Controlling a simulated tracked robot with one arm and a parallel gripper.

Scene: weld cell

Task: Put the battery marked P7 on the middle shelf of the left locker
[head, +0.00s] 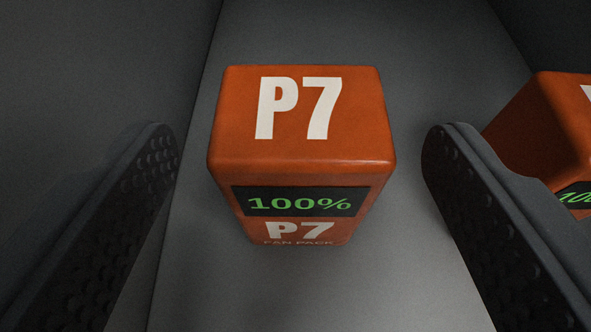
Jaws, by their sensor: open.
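The orange battery marked P7 (300,150) stands upright on a grey surface in the middle of the head view. Its top shows a white P7, and its front shows a display reading 100% with P7 and FAN PACK below. My gripper (300,150) is open, with one dark studded finger to the left of the battery and one to the right. There is a gap between each finger and the battery, and nothing is held. The locker named in the task cannot be made out as such in this close view.
A second orange battery (545,130) stands at the right edge, partly cut off and partly behind my right finger. A grey wall (90,60) rises close on the left. Bare grey floor (290,290) shows in front of the P7 battery.

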